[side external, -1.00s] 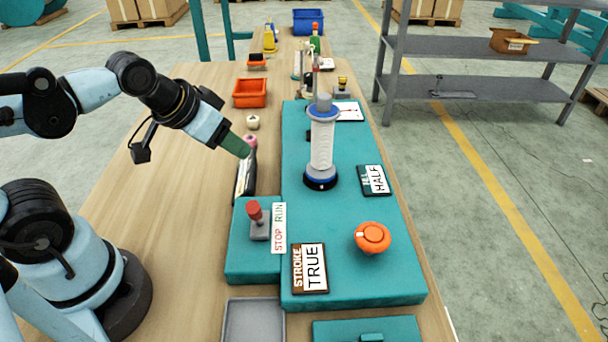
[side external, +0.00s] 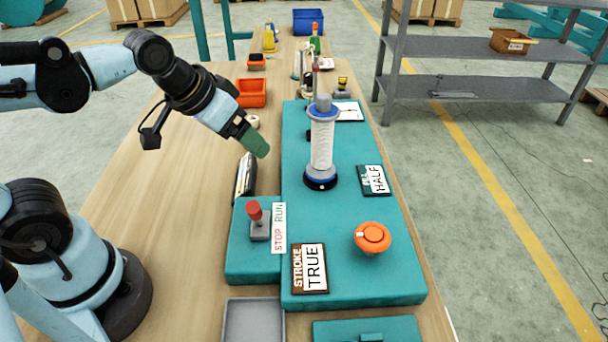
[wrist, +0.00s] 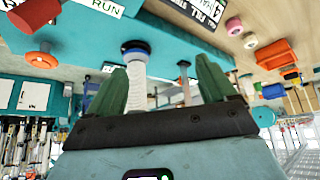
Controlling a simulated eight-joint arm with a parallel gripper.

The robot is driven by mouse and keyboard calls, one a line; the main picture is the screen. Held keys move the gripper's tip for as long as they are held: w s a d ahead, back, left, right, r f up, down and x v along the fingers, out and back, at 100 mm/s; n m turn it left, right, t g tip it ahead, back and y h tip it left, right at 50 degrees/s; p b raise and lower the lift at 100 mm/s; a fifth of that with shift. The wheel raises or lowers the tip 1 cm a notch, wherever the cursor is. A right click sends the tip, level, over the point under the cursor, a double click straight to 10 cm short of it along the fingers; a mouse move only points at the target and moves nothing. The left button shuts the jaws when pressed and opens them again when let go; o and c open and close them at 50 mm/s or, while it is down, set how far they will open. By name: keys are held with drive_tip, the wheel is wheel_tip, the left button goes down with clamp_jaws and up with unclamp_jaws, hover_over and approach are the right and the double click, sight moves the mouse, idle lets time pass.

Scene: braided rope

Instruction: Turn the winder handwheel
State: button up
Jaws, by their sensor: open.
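The orange handwheel (side external: 372,237) with a small pale mark lies on the right front of the teal machine bed (side external: 345,272). It also shows at the left of the wrist view (wrist: 40,60). My gripper (side external: 257,146) hangs above the bed's left edge, left of the white rope spool (side external: 321,145) and well away from the handwheel. In the wrist view my gripper (wrist: 162,88) has its two green fingers spread with nothing held. The spool (wrist: 136,68) appears beyond and between them.
A red-topped lever (side external: 256,215) stands beside the STOP/RUN label (side external: 279,228). The spool stands upright between my gripper and the bed's right side. An orange bin (side external: 252,93) sits behind.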

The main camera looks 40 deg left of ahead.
drive_tip(key=w+d+r+m+g, duration=0.1)
drive_tip(key=w+d+r+g, duration=0.1)
drive_tip(key=d, duration=0.4)
drive_tip(key=w+d+r+g, duration=0.2)
drive_tip(key=w+d, duration=0.1)
drive_tip(key=d, duration=0.3)
drive_tip(key=m+g, duration=0.1)
drive_tip(key=g, duration=0.1)
approach(372, 234)
drive_tip(key=f, duration=0.8)
drive_tip(key=shift+w+d+f, duration=0.15)
drive_tip(key=shift+d, duration=0.05)
drive_tip(key=c, duration=1)
drive_tip(key=shift+c, duration=0.2)
drive_tip(key=shift+m, duration=0.4)
